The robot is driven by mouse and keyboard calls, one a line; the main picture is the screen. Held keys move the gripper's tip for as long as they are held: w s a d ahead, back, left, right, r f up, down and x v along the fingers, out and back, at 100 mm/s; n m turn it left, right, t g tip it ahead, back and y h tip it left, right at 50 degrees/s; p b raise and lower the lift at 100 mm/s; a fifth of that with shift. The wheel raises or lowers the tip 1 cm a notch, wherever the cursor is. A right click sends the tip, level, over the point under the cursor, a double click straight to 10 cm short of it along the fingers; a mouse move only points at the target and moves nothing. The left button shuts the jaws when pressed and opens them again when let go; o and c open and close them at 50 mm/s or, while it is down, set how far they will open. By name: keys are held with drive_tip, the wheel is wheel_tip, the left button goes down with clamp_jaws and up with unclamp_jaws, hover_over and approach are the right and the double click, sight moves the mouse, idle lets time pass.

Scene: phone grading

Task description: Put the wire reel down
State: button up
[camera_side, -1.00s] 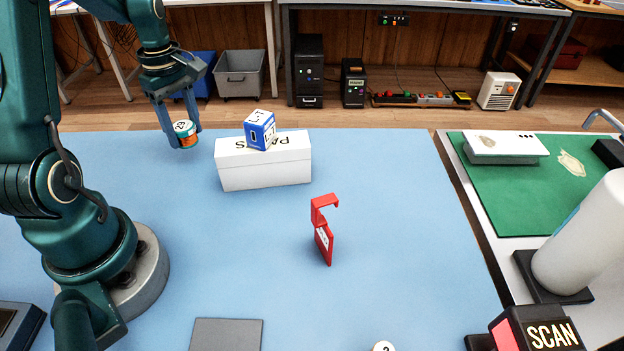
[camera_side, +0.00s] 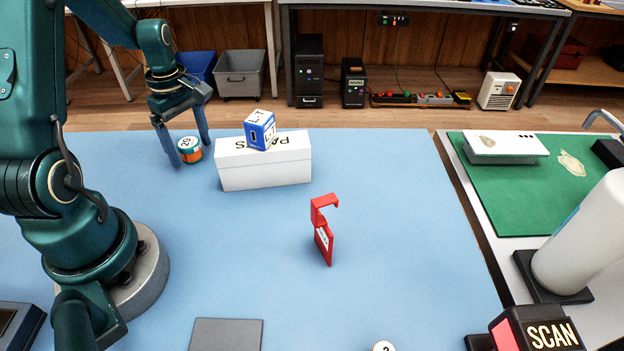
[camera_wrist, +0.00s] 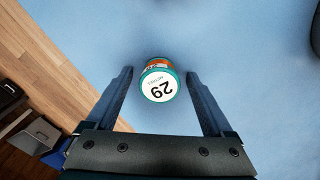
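The wire reel (camera_side: 190,150) is a small teal and orange cylinder with a white top label, standing on the blue mat left of the white box. In the wrist view the reel (camera_wrist: 158,82) shows its label "29" and sits between and a little beyond the fingertips, with blue mat visible on both sides. My gripper (camera_side: 193,152) is open around the reel, low over the mat. In the wrist view my gripper (camera_wrist: 159,75) has its fingers spread wide, apart from the reel.
The white box (camera_side: 264,172) with a blue-and-white cube (camera_side: 260,130) on it stands just right of my gripper. A red bracket-shaped piece (camera_side: 323,235) stands mid-mat. The blue mat (camera_side: 400,190) is clear around it. A grey pad (camera_side: 226,335) lies in front.

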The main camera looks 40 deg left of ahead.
sight(189, 143)
wheel_tip(189, 143, up, 12)
drive_tip(key=s+d+r+m+t, duration=0.1)
drive_tip(key=s+d+m+t, duration=0.1)
drive_tip(key=d+m, duration=0.8)
drive_tip(key=s+d+r+m+t, duration=0.2)
drive_tip(key=s+d+m+t, duration=0.1)
drive_tip(key=d+m, duration=0.7)
drive_tip(key=shift+s+d+t, duration=0.15)
drive_tip(key=shift+s+t, duration=0.15)
drive_tip(key=shift+s, duration=0.25)
